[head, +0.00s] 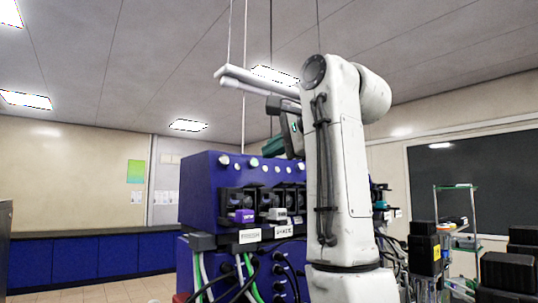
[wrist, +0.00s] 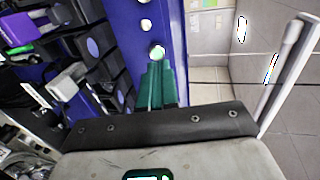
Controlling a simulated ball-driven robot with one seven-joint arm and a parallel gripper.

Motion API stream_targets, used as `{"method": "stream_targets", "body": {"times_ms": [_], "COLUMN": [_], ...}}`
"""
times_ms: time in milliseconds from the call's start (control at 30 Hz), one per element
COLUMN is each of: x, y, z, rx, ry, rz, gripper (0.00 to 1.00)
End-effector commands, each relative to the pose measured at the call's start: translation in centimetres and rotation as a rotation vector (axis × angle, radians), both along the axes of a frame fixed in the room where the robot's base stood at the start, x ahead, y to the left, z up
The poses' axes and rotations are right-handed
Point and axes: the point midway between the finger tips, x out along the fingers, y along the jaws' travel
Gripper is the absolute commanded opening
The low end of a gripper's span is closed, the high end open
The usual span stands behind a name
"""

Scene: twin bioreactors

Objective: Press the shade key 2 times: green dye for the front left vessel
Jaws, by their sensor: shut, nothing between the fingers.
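A blue bioreactor cabinet (head: 210,180) stands left of my arm in the head view. A row of small round pale keys (head: 224,160) runs along its upper face. A white label (head: 283,231) below the pump blocks seems to read "SHADE"; I cannot tell which key it belongs to. My gripper (head: 272,146) has green fingers, shut and empty, beside the upper part of the cabinet. In the wrist view the fingers (wrist: 155,66) end at a white round key (wrist: 157,52); whether they touch it is unclear. The front left vessel cannot be made out.
A purple block (head: 243,216) and a grey block (head: 278,214) sit on the cabinet front. Green and white tubes and black cables (head: 240,272) hang below. Black equipment (head: 507,270) and a wire rack (head: 456,190) stand at right. Open floor lies at left.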

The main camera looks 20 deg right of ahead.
Motion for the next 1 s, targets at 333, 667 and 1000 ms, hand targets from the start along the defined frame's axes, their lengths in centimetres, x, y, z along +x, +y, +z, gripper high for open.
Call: {"method": "stream_targets", "body": {"times_ms": [333, 667, 1000], "x": [-2.9, -3.8, -3.8], "y": [-0.9, -1.2, -1.2], "z": [0.8, 1.1, 1.1], "rx": [0.001, 0.001, 0.0], "ry": [-0.002, 0.001, 0.001], "rz": [0.0, 0.0, 0.0], "gripper": [0.0, 0.0, 0.0]}}
